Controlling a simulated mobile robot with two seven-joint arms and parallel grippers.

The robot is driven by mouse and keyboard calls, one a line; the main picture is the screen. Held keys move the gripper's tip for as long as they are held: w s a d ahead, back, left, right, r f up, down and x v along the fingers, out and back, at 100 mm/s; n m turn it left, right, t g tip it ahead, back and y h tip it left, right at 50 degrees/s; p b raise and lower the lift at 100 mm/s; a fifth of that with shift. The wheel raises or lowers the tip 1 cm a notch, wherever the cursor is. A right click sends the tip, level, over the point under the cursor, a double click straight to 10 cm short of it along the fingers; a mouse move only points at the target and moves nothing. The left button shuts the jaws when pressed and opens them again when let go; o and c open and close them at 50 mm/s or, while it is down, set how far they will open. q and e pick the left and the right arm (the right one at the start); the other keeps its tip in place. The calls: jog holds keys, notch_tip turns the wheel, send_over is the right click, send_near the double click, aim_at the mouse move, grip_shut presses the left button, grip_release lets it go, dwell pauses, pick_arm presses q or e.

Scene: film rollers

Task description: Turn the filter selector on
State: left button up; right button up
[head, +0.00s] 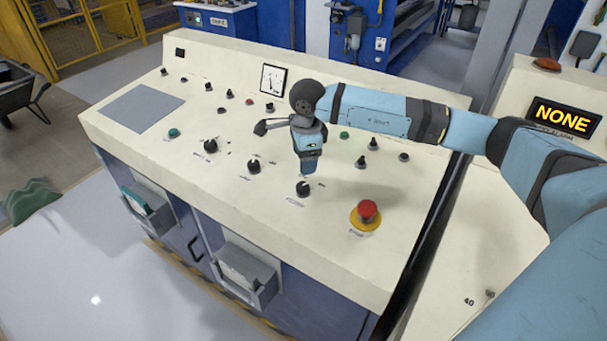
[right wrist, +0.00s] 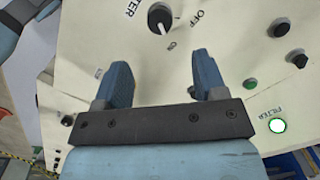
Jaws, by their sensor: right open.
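The filter selector (right wrist: 160,18) is a black rotary knob with a white mark, on the cream panel at the top of the right wrist view. OFF and ON are printed beside it, and its mark points down towards the ON side. In the head view, a black knob (head: 303,189) sits just below my right gripper (head: 308,170) and appears to be this selector. My right gripper, also in the right wrist view (right wrist: 160,80), is open and empty, its two fingers apart, with the knob beyond the fingertips. My left gripper is not in view.
A lamp labelled FILTER (right wrist: 277,125) shows bright white with a green rim. A red emergency button (head: 368,210) stands to the right of the knob. Other knobs, such as one (head: 254,167) to its left, stand on the panel. A sign (head: 564,117) reads NONE.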

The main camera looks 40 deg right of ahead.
notch_tip(320, 180, up, 4)
jog(key=shift+s+f, duration=0.15)
dwell(0.5)
